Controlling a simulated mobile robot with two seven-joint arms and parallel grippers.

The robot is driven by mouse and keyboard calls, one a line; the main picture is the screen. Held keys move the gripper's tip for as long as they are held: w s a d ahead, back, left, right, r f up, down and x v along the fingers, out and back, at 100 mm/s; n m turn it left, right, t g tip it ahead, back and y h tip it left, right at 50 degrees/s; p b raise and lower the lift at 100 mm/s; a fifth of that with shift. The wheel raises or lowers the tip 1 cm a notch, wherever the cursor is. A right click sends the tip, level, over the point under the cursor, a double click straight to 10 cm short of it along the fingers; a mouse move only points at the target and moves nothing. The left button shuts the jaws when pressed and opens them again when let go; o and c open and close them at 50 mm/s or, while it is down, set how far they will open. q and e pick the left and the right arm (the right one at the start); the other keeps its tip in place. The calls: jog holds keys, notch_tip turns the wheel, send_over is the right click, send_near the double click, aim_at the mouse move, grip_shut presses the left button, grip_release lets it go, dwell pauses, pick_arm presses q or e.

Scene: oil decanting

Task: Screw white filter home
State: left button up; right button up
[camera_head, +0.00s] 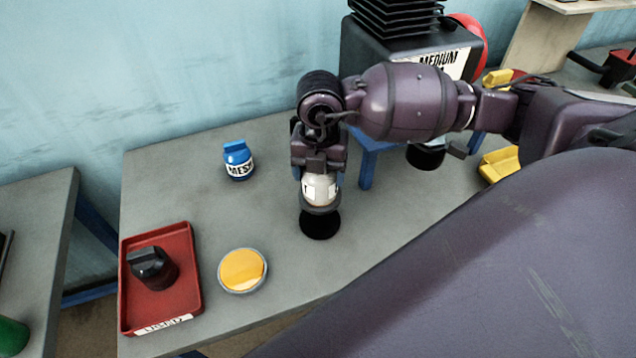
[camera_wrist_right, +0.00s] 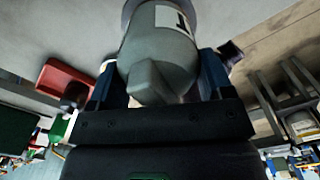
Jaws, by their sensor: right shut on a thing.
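The white filter (camera_head: 320,190) is upright between the fingers of my right gripper (camera_head: 319,168), which points straight down and is shut on it. It fills the top middle of the right wrist view (camera_wrist_right: 160,62), with a finger on each side and part of a dark mark on its label. Directly below it, a black round base (camera_head: 320,224) is on the grey table. I cannot tell whether the filter's thread is engaged in it. My left gripper is not in view.
A blue mesh filter (camera_head: 238,160) stands to the left on the table (camera_head: 200,225). A red tray (camera_head: 193,290) holds a dark filter (camera_head: 152,268). A yellow-topped round thing (camera_head: 242,270) is beside it. A medium-labelled machine (camera_head: 370,45) stands behind my right arm.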

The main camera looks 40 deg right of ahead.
jog(key=o, duration=1)
jog(key=shift+o, duration=0.2)
jog(key=shift+r, duration=0.1)
jog(key=shift+r+p, duration=1.25)
jog(key=shift+r, duration=0.6)
jog(key=shift+r+p, duration=0.8)
jog(key=shift+r, duration=0.8)
jog(key=shift+f, duration=0.1)
